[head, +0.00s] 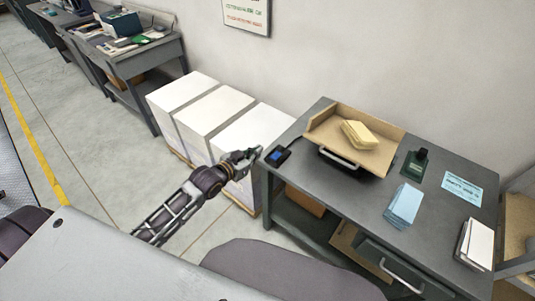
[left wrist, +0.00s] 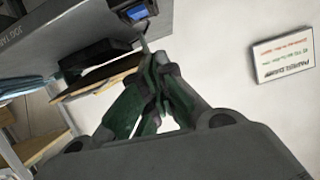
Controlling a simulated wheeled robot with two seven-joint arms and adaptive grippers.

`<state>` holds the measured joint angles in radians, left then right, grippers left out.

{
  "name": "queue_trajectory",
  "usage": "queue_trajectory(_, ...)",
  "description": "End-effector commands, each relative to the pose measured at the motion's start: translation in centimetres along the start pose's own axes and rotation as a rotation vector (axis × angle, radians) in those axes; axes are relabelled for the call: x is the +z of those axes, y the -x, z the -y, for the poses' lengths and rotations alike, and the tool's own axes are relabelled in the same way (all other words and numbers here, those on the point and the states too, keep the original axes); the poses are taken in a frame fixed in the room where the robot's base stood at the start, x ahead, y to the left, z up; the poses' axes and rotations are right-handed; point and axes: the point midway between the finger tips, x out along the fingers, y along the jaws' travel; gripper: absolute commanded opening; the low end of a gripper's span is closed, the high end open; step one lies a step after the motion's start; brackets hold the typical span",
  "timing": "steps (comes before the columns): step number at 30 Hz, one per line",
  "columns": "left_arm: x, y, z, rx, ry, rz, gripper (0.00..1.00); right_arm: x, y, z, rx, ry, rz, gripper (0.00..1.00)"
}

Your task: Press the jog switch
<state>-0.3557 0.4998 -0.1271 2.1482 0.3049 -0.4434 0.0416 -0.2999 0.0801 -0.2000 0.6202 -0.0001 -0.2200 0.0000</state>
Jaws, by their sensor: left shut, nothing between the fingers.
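A small black box with a blue face, which I take to be the jog switch (head: 278,156), sits at the left corner of the grey table (head: 330,193). In the left wrist view the blue-faced box (left wrist: 137,11) shows at the top, beyond the fingertips. My left gripper (head: 256,152) is shut and empty, just left of the table corner and close to the box. In the left wrist view its dark green fingers (left wrist: 157,60) meet at the tips, apart from the box. My right gripper is not in view.
White stacks (head: 210,108) stand left of the table. A framed sign (head: 246,14) hangs behind.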

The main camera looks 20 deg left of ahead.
Motion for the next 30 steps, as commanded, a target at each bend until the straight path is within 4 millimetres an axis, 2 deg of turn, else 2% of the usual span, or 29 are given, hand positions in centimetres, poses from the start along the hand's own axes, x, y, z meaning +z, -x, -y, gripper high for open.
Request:
queue_trajectory(1,-1.0,0.3,-0.5,0.01,0.007,-0.011,0.0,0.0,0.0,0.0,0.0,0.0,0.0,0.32)
queue_trajectory(4,-2.2,0.8,-1.3,0.028,0.026,-0.015,0.0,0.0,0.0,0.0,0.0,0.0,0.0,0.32)
queue_trajectory(11,-1.0,0.8,-1.5,0.033,0.06,0.036,0.0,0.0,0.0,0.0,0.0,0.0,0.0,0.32)
queue_trajectory(30,-0.9,0.1,-1.4,0.032,0.064,0.036,0.0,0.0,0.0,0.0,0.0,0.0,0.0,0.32)
